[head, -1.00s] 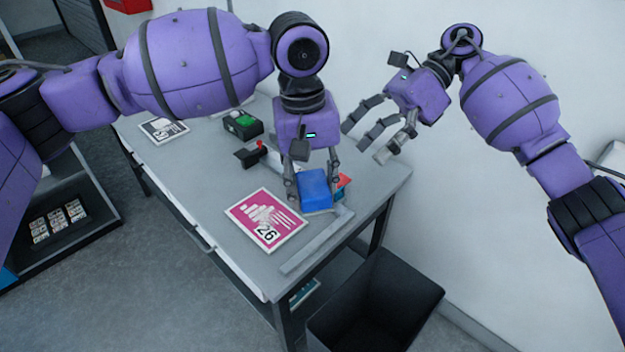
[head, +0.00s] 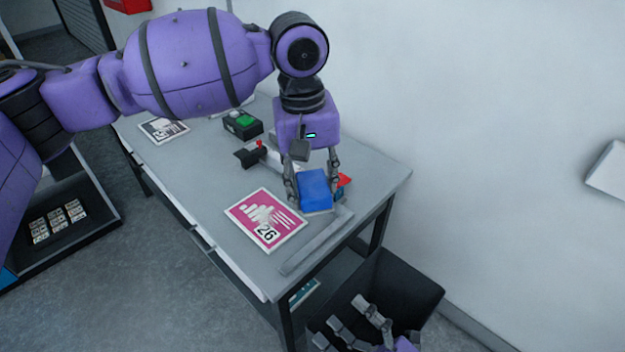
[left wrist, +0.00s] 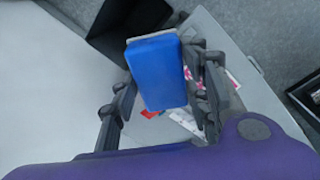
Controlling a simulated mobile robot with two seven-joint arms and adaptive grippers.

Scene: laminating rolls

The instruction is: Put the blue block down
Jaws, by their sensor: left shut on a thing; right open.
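The blue block (head: 314,187) is between the fingers of my left gripper (head: 313,185) at the right part of the grey table (head: 205,190). My left gripper is shut on it. In the left wrist view the blue block (left wrist: 158,72) sits between both fingers, with a pale edge at its far end. Whether the block touches the table is hard to tell. My right gripper (head: 345,325) is open and empty at the bottom of the head view, in front of the dark bin; its arm is mostly out of view.
A pink card marked 26 (head: 265,219) lies left of the block, and a grey strip (head: 316,241) lies along the near edge. A red item (head: 344,180) shows behind the block. A green-button box (head: 243,124) stands farther back. An open dark bin (head: 415,290) stands beside the table.

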